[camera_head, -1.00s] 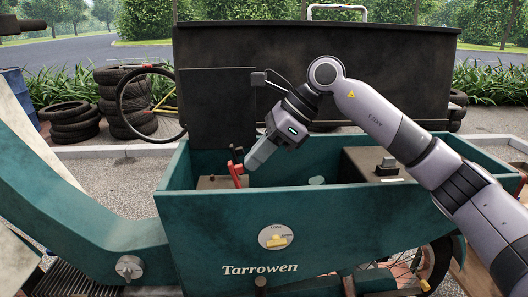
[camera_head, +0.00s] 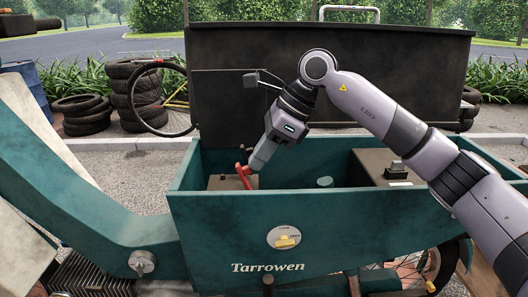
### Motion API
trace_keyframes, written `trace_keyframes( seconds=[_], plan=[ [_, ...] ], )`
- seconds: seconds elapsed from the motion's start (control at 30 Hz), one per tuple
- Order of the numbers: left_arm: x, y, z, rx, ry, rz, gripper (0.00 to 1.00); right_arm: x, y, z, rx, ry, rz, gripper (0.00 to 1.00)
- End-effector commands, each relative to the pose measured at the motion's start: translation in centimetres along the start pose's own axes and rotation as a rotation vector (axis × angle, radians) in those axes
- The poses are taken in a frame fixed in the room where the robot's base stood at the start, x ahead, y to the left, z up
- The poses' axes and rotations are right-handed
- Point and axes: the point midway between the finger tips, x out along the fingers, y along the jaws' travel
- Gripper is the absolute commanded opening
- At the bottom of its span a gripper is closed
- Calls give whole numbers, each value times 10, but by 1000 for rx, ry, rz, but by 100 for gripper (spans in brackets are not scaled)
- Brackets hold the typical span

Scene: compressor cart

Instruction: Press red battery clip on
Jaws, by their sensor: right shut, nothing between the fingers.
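The red battery clip (camera_head: 244,177) stands at the left end inside the green cart box (camera_head: 300,232), beside a brown battery-like block (camera_head: 219,182). I cannot tell from here how the clip's jaws sit on the terminal. My left gripper is not in view.
A dark raised lid (camera_head: 330,85) stands behind the box. Tyres (camera_head: 85,114) are stacked behind left.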

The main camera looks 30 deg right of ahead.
Motion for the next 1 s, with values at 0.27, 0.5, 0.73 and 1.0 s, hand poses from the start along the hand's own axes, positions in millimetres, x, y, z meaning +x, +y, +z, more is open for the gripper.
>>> trace_keyframes(
  seconds=[0.27, 0.5, 0.73, 1.0],
  plan=[
    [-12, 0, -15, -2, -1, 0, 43, 4, 0, 18, 1, -2, 2, 0],
    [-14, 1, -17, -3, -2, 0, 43, 17, 0, 34, 1, -3, 0, 0],
    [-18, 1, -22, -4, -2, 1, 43, 30, 0, 46, 0, -3, 2, 0],
    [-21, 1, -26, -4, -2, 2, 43, 51, 0, 56, 2, 137, 1, 0]
  ],
)
